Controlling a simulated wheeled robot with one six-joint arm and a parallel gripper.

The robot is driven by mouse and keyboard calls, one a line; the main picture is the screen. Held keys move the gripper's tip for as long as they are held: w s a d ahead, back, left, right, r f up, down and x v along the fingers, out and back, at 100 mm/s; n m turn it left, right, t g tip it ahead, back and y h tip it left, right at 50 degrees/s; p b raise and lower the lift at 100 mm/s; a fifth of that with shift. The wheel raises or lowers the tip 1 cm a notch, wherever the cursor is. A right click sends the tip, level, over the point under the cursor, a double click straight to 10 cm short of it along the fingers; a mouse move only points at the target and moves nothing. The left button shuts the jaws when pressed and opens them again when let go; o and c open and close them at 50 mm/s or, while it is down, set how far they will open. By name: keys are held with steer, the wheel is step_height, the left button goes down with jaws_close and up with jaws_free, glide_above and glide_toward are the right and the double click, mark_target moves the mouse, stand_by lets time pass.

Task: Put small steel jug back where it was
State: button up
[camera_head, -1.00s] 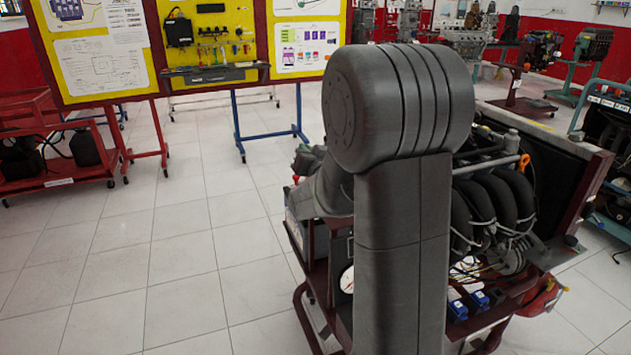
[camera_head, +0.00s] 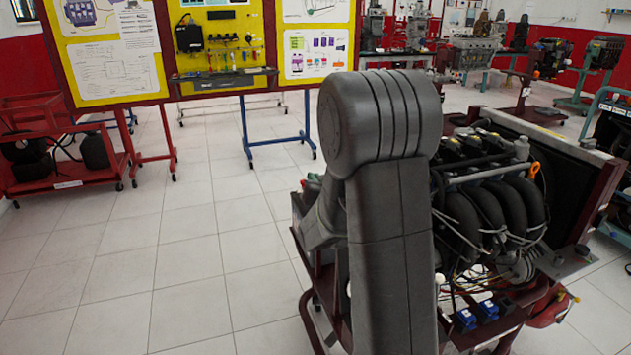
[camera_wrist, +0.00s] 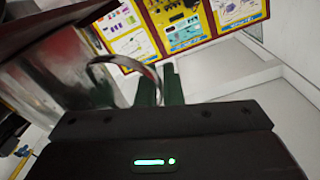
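The small steel jug (camera_wrist: 65,68) shows large and close at the left of the wrist view, shiny and partly cut off by my gripper body. Its curved handle (camera_wrist: 108,60) arches to the right, down between my gripper's two dark green fingers. My gripper (camera_wrist: 159,85) appears shut on this handle, with the jug to the left of the fingers. In the head view my own arm hides the gripper, and I cannot make out the jug there. What lies directly under the jug is hidden.
An engine trainer (camera_head: 490,205) on a dark red wheeled frame stands behind and right of my arm. A yellow display board (camera_head: 215,45) on blue and red legs stands at the back. A red cart (camera_head: 60,165) is at the left. The tiled floor (camera_head: 170,270) between is clear.

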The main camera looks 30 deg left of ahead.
steer(key=o, duration=0.4)
steer(key=shift+c, duration=0.2)
steer(key=shift+r, duration=0.1)
steer(key=b+v, duration=0.1)
steer(key=v, duration=1.1)
